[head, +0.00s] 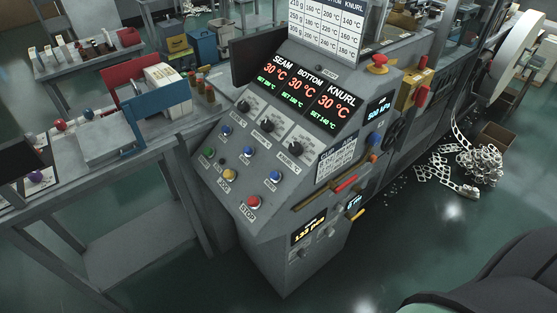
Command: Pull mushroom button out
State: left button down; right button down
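A red mushroom button (377,62) on a yellow base sits at the upper right of the grey control console (285,275). It is seen from above and at an angle; whether it is pressed in or out cannot be told. A smaller red button (253,202) labelled STOP sits low on the console's sloped front. Neither of my grippers shows in the head view, and nothing touches the mushroom button.
Displays (306,88) reading 30 °C, knobs and several coloured buttons cover the console. A workbench (40,209) stands at left. Machinery stands behind at right, with a scrap strip pile (483,165) on the floor. A dark rounded shape fills the lower right corner.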

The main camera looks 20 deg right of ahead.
aim_at(379, 60)
jog(key=z, duration=1.3)
